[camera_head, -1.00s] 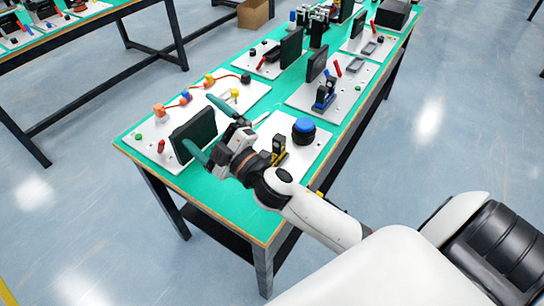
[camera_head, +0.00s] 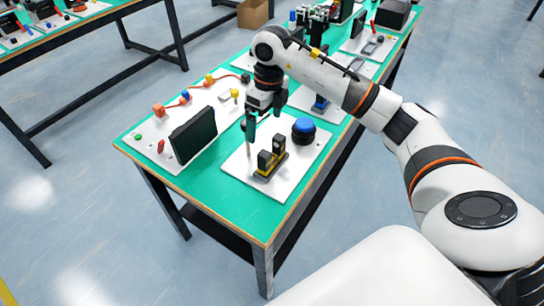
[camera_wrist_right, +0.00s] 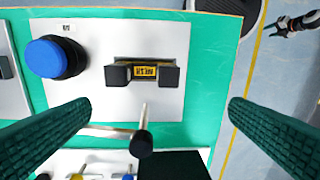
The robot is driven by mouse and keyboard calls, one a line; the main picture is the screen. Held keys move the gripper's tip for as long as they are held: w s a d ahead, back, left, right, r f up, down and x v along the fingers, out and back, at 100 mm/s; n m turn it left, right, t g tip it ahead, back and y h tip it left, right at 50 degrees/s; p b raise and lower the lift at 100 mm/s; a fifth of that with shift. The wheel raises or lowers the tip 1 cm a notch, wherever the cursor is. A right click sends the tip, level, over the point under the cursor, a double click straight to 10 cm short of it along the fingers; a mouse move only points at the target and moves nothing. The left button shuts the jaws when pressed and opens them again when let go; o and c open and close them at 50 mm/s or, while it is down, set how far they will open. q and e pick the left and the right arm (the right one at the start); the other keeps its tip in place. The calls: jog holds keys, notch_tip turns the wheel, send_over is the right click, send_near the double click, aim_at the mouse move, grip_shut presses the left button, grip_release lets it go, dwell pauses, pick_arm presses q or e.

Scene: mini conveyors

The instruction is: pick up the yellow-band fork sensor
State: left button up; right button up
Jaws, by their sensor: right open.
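The yellow-band fork sensor (camera_head: 272,162) is a black two-pronged block on a low base with a yellow band. It stands on a white plate (camera_head: 295,184) at the near end of the green bench. In the right wrist view the sensor (camera_wrist_right: 142,73) lies above the middle, ahead of the fingertips. My right gripper (camera_head: 262,120) points down, above and slightly behind the sensor. Its two dark green ribbed fingers (camera_wrist_right: 160,108) are wide apart with nothing held, clear of the sensor. My left gripper is not in view.
A blue round button (camera_head: 303,130) is beside the sensor on the same plate. A thin post with a black knob (camera_wrist_right: 142,144) shows between the fingers. A black upright panel (camera_head: 193,135) stands to the left. Bare green bench lies in front of the plate.

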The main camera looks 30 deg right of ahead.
jog(key=shift+h, duration=0.5)
jog(key=f, duration=0.2)
jog(key=d+f+p, duration=0.1)
jog(key=f, duration=0.1)
jog(key=d+f, duration=0.1)
jog(key=shift+s+d+f+p, duration=0.1)
jog(key=shift+s+f+p, duration=0.05)
jog(key=shift+f+p, duration=0.2)
notch_tip(320, 180, down, 5)
jog(key=shift+p, duration=0.9)
jog(key=shift+f, duration=0.3)
jog(key=shift+c, duration=0.6)
jog(key=c, duration=0.6)
jog(key=shift+r, duration=0.1)
jog(key=shift+c, duration=0.2)
